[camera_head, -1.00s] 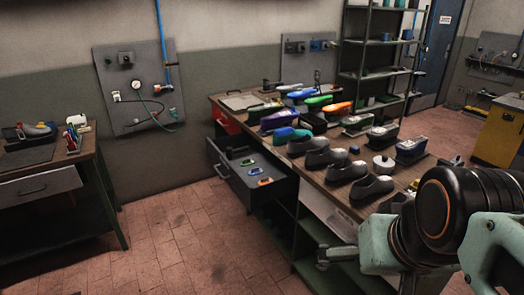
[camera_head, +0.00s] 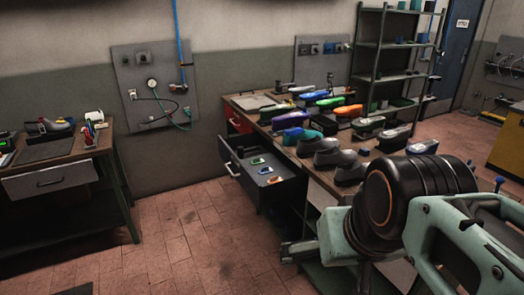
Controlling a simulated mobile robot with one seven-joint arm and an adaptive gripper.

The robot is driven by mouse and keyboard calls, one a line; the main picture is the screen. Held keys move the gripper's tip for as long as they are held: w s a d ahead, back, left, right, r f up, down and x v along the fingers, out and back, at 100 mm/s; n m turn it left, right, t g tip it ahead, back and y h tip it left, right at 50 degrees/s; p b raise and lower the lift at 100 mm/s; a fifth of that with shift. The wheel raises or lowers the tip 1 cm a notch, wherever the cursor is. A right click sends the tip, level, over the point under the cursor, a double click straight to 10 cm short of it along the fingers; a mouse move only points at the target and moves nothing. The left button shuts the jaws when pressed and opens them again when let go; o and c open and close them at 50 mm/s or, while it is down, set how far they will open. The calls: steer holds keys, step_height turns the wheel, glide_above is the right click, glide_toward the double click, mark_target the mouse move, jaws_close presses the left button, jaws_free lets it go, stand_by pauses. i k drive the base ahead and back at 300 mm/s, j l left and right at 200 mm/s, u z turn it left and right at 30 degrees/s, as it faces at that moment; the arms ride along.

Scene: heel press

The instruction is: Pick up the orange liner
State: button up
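A small orange piece (camera_head: 274,180), apparently a liner, lies in the open grey drawer (camera_head: 284,197) below the bench. It is the nearest in a row with a blue piece (camera_head: 265,170) and a green piece (camera_head: 257,161). Another orange item (camera_head: 348,111), larger and shoe-shaped, stands on the bench top; I cannot tell its exact kind. My arm reaches in from the lower right, and what appears to be my gripper (camera_head: 298,251) points left, in front of the bench and apart from the drawer pieces. Its fingers are too small and dark to read.
The bench (camera_head: 293,152) carries several grey and coloured shoe forms. A red drawer (camera_head: 238,121) sits at its far end. A second workbench (camera_head: 65,158) stands at left and a shelf rack (camera_head: 385,75) behind. The tiled floor (camera_head: 190,235) between the benches is clear.

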mark_target(277, 178)
steer(key=i+j, duration=0.1)
steer(key=i, duration=0.8)
steer(key=j+u, duration=0.05)
